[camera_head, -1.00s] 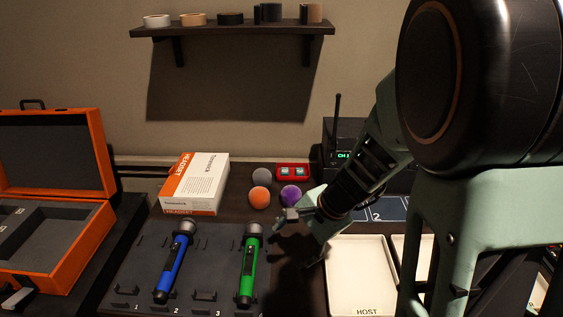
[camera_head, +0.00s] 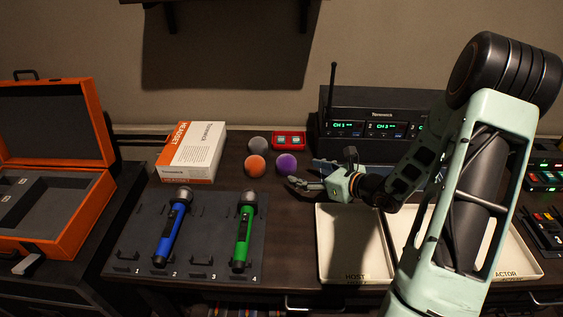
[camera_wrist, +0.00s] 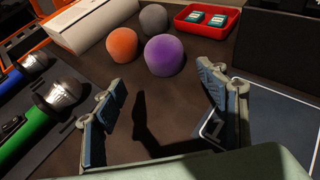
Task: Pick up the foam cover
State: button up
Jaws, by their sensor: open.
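Three foam covers stand close together on the dark desk: a purple one (camera_head: 286,164), an orange one (camera_head: 255,165) and a grey one (camera_head: 257,146). The wrist view shows the purple cover (camera_wrist: 165,55) nearest, with the orange (camera_wrist: 122,44) to its left and the grey (camera_wrist: 154,18) behind. My gripper (camera_head: 300,185) is just in front of and to the right of the purple cover. Its fingers (camera_wrist: 158,107) are open with nothing between them. The purple cover lies beyond the fingertips, apart from them.
A red tray (camera_head: 289,141) sits behind the covers, a headset box (camera_head: 191,151) to their left. Blue (camera_head: 170,238) and green (camera_head: 244,235) microphones lie on a dark mat in front. A black receiver (camera_head: 375,104) and a white HOST tray (camera_head: 350,273) are right.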

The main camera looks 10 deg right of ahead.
aim_at(294, 166)
jog(key=shift+w+d+m, duration=0.25)
jog(key=shift+w+m, duration=0.05)
jog(key=shift+t, duration=0.3)
jog(key=x, duration=0.5)
jog(key=shift+w, duration=0.15)
jog(key=x, duration=0.5)
jog(key=shift+a, duration=0.2)
jog(key=c, duration=0.9)
